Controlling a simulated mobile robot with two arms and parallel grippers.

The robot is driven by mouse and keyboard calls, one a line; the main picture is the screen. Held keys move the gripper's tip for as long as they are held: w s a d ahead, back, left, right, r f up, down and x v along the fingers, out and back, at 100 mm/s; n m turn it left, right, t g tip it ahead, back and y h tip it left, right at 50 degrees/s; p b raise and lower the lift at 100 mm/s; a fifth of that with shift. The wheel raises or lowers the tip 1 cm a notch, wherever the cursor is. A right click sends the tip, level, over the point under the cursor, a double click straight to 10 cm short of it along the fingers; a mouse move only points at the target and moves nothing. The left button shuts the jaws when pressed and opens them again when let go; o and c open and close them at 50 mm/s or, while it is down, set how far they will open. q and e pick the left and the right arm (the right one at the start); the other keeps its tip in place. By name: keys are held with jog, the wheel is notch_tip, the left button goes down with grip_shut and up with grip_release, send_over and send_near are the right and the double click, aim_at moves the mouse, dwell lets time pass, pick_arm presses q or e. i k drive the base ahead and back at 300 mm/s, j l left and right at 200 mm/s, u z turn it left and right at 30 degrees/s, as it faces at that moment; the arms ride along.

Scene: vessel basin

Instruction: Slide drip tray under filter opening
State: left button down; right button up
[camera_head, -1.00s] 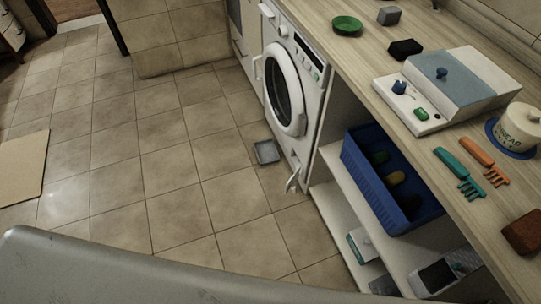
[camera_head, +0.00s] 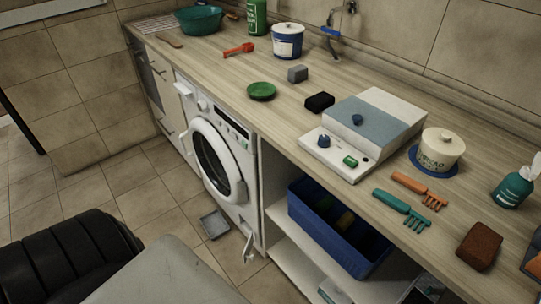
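A shallow grey drip tray (camera_head: 215,224) lies flat on the tiled floor in front of the washing machine (camera_head: 215,160). A small white flap (camera_head: 248,247) stands open at the machine's lower front corner, to the right of the tray. The filter opening itself is too small and dark to make out behind the flap. The tray is apart from the flap, a little to its left. Neither of my grippers is in the head view. A black ribbed part and a grey panel of my own body fill the lower left.
The wooden counter (camera_head: 255,115) runs above the machine, holding a green dish (camera_head: 261,91), a grey-and-white box (camera_head: 375,125), a canister (camera_head: 440,150) and hand forks. A blue crate (camera_head: 335,230) sits on the open shelf at right. Floor left of the machine is clear.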

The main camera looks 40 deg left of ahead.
aim_at(215, 225)
jog(key=j+z, duration=0.2)
jog(key=j, duration=0.2)
jog(key=j+z, duration=0.2)
jog(key=j, duration=0.2)
jog(key=j+z, duration=0.2)
jog(key=j, duration=0.25)
jog(key=k+j+z, duration=0.2)
jog(key=j, duration=0.15)
jog(key=j+z, duration=0.2)
jog(key=j, duration=0.2)
jog(key=k+j+z, duration=0.45)
jog(key=j, duration=0.25)
jog(key=i+j, duration=0.05)
jog(key=i, duration=0.05)
